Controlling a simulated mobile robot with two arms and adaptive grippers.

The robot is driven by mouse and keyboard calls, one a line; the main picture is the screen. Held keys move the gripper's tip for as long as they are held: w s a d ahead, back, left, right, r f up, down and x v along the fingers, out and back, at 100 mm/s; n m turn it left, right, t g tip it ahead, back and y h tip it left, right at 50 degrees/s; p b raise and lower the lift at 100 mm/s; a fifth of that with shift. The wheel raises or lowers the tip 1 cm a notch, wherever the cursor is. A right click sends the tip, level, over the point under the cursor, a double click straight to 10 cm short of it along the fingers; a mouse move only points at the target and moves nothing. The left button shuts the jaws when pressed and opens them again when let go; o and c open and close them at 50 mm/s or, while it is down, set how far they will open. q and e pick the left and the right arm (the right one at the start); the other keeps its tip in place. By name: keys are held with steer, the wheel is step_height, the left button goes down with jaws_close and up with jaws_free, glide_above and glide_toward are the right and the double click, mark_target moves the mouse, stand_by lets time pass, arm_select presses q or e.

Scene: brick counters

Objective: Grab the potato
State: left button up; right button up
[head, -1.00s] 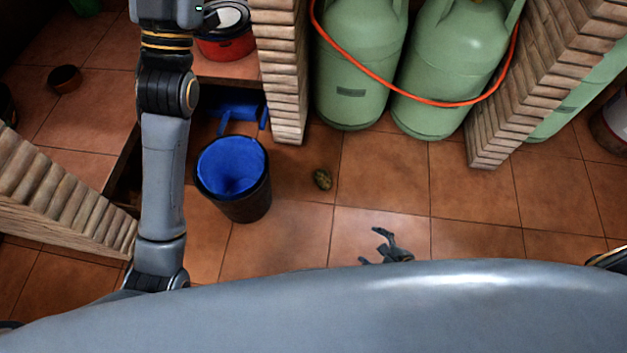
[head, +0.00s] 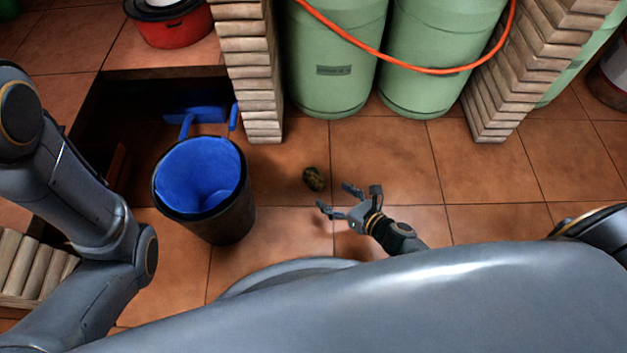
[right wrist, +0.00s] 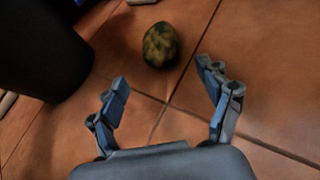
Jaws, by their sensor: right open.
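The potato (head: 315,179) is small, dark and mottled green-brown. It lies on the tiled floor to the right of the bin. In the right wrist view the potato (right wrist: 160,45) lies beyond the fingertips, near the middle. My right gripper (head: 336,198) is open and empty, low over the floor, just below and right of the potato in the head view. Its spread fingers (right wrist: 163,88) also show in the right wrist view, not touching the potato. My left arm shows at the left of the head view, but its gripper is out of view.
A black bin (head: 234,222) with a blue liner stands left of the potato. Green gas cylinders (head: 335,60) with an orange hose (head: 400,62) stand behind, between brick pillars (head: 250,70). The floor right of the potato is clear.

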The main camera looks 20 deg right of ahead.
mark_target(322, 185)
steer(key=b+x, duration=0.1)
steer(key=x, duration=0.2)
steer(key=b+x, duration=0.1)
steer(key=x, duration=0.2)
steer(key=shift+w+b, duration=0.3)
steer(key=shift+w, duration=0.2)
steer(key=shift+r, duration=0.1)
steer(key=c, duration=1.3)
